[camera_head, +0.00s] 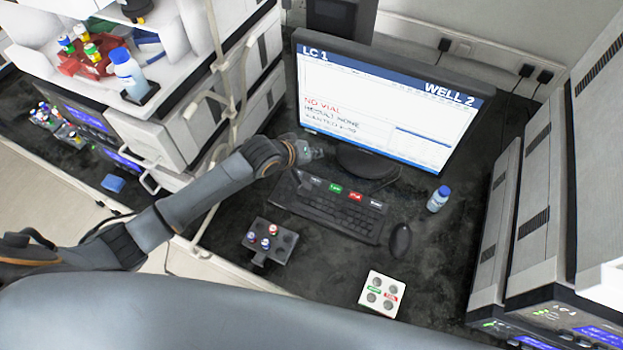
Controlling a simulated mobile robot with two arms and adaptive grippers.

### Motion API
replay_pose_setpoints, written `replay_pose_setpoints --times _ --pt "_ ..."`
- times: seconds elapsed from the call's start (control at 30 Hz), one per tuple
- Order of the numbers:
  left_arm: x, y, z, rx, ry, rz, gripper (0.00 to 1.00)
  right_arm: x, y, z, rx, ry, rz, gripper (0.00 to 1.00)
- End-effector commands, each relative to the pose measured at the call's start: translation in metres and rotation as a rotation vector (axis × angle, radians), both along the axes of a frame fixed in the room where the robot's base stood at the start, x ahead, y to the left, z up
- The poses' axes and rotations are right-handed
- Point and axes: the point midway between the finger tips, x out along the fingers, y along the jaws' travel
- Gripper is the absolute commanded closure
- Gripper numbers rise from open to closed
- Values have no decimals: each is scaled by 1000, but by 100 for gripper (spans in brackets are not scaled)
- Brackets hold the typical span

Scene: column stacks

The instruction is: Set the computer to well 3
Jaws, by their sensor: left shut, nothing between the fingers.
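The computer monitor (400,92) stands at the back of the dark bench. Its screen reads "LC 1" at top left and "WELL 2" at top right, with "NO VIAL" in red and a line about the result below. The black keyboard (345,218) lies in front of it, with a green key (335,188), a red key (356,196) and a pale-labelled key along its far edge. My left gripper (316,153) is shut and empty, above the far left end of the keyboard, by the monitor's lower left corner. My right gripper is out of view.
A mouse (401,240) and a blue-capped bottle (438,198) stand right of the keyboard. A dark vial rack (285,241) and a white four-hole plate (372,281) are nearer. Instrument stacks flank the bench on both sides.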

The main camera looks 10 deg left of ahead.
Motion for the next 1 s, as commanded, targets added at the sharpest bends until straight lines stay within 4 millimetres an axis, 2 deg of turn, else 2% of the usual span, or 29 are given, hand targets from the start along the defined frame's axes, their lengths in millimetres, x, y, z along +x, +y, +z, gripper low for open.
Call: replay_pose_setpoints --times 0.3,0.57,0.77,1.0 --pt "-7 -2 -3 30 -7 -39 100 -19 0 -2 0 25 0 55" --pt "-6 -2 -8 29 -6 -37 100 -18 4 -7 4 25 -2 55" --pt "-6 -2 -25 29 -6 -37 100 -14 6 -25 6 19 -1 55" --pt "-6 -2 -58 29 -7 -37 100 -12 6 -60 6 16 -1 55"
